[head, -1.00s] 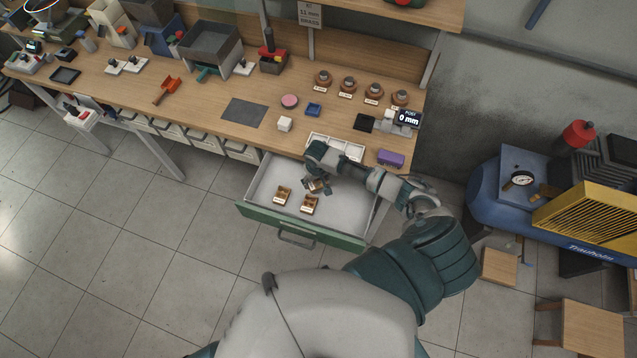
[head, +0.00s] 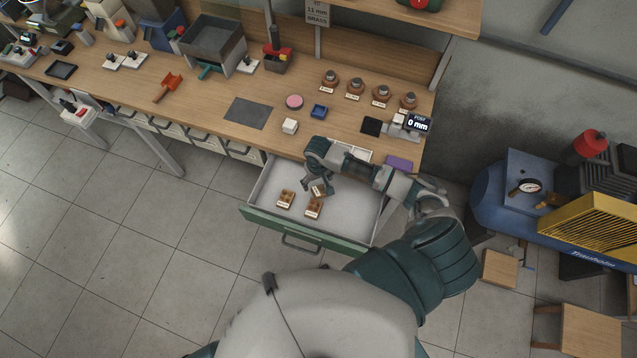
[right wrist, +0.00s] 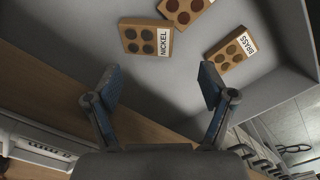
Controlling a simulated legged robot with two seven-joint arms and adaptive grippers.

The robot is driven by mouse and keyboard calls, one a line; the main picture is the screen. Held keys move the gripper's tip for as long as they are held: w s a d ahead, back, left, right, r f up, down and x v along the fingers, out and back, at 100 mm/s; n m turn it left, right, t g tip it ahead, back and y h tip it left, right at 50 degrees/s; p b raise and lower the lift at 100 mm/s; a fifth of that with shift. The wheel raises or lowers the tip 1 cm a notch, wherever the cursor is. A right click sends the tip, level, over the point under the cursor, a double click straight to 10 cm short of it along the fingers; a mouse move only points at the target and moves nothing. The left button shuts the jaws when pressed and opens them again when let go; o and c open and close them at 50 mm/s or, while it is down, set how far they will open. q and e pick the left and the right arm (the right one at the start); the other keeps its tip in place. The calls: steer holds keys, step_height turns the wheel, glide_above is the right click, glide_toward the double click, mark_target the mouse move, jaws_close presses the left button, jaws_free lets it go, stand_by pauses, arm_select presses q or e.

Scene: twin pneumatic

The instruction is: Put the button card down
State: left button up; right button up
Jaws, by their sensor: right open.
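Several button cards lie in the open drawer (head: 352,211). In the head view one card (head: 286,199) is at the left, another (head: 314,207) beside it, and a tilted one (head: 319,190) just below my right gripper (head: 322,179). In the right wrist view I see the card labelled NICKEL (right wrist: 146,40), the one labelled BRASS (right wrist: 231,50) lying askew, and one with reddish buttons (right wrist: 186,10), cut by the frame edge. My right gripper (right wrist: 158,88) is open and empty, its fingers apart from the cards. My left gripper is out of view.
The drawer's right side is clear.

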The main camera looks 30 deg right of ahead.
mark_target(318, 192)
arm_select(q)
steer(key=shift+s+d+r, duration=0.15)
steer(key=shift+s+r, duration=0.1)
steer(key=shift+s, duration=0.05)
arm_select(e)
step_height(318, 192, up, 6)
steer(key=s, duration=0.1)
steer(key=shift+d+r, duration=0.2)
steer(key=shift+d, duration=0.2)
steer(key=shift+s+a, duration=0.1)
